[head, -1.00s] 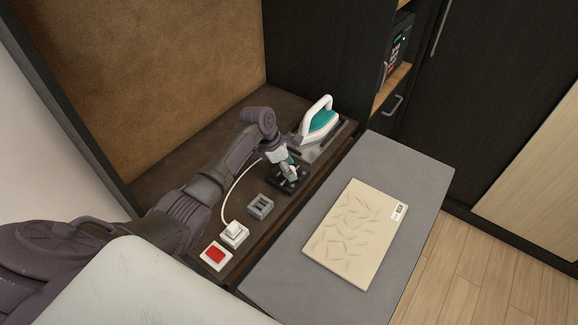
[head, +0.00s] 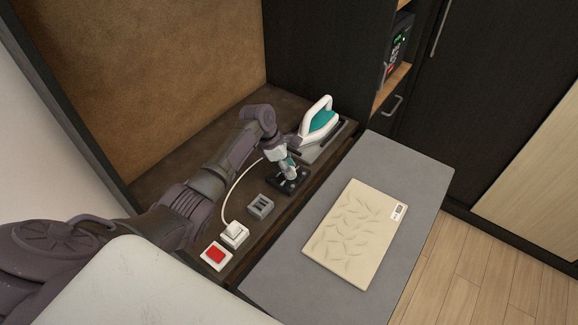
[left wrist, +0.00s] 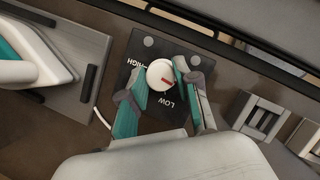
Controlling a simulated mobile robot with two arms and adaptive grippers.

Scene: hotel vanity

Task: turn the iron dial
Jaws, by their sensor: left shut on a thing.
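The iron dial is a round white knob (left wrist: 160,74) with a red pointer line, on a black plate (left wrist: 150,50) marked HIGH and LOW. In the left wrist view the red line points to the lower right, on the LOW side. My left gripper (left wrist: 160,77) has its teal fingers on either side of the knob and is shut on it. In the head view the left gripper (head: 289,172) reaches down to the black plate (head: 300,181), and the knob is hidden. The white and teal iron (head: 322,121) rests on its stand behind. My right gripper is not in view.
A grey socket block (head: 261,207), a plugged white outlet (head: 234,235) and a red switch (head: 215,254) line the dark counter. A white cord runs near my arm. A beige board (head: 350,235) lies on the grey ironing surface (head: 275,275).

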